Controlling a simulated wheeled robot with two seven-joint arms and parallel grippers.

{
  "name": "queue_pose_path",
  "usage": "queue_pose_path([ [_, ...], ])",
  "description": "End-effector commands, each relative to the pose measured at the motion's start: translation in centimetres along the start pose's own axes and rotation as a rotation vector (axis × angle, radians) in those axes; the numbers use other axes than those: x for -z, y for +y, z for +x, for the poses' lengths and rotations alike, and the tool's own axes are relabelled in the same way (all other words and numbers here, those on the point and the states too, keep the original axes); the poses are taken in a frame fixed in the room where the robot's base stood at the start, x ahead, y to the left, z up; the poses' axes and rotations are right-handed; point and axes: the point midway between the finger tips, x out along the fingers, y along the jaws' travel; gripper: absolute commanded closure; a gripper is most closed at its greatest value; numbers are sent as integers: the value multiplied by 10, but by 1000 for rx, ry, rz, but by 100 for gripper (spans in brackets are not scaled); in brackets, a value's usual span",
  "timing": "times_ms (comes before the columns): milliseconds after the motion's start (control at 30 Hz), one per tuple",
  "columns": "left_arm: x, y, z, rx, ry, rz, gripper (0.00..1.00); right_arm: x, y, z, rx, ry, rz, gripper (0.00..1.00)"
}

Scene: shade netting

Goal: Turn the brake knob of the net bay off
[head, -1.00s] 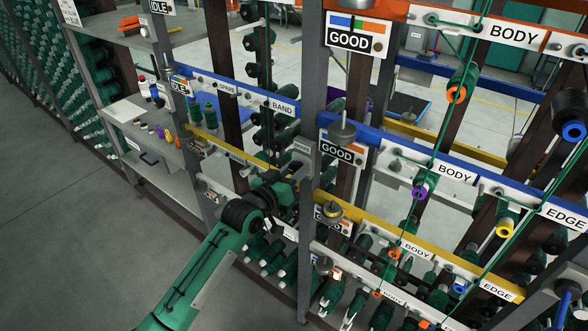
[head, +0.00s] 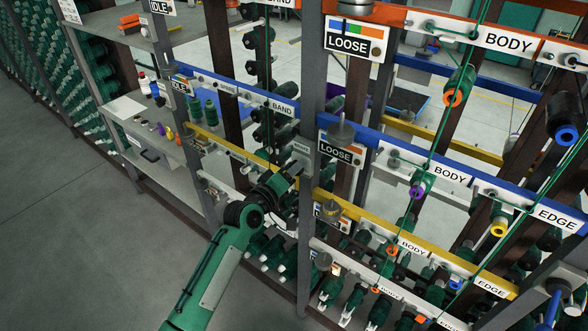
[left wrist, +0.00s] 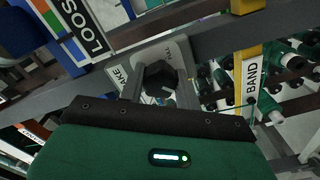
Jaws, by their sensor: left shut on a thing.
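The brake knob (left wrist: 159,76) is a dark, faceted knob on a grey plate (left wrist: 178,54) fixed to the frame post. My left gripper (left wrist: 161,86) is shut on it, one finger on each side, in the left wrist view. In the head view my left gripper (head: 292,172) reaches the post just below the small grey brake plate (head: 301,147); the knob is mostly hidden there. The upper sign (head: 354,42) and the middle sign (head: 336,153) to the right of the post read LOOSE. The plate's lettering is partly covered. My right gripper is not in view.
Rails with BODY, EDGE and BAND labels, bobbins and taut green threads fill the right side. A yellow rail (head: 376,222) runs close beside my gripper. A grey shelf unit (head: 128,107) stands at left. The floor (head: 70,230) at lower left is clear.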

Motion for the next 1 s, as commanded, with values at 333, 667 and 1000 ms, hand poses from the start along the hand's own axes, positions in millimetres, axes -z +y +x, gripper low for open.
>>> queue_pose_path([
  [333, 0, -1, 0, 1, -1, -36, 89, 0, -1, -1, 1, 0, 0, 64],
  [667, 0, 0, 0, 1, -1, -35, 51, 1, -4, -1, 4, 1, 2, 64],
  [1000, 0, 0, -1, 0, 0, -33, 45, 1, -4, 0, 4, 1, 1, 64],
])
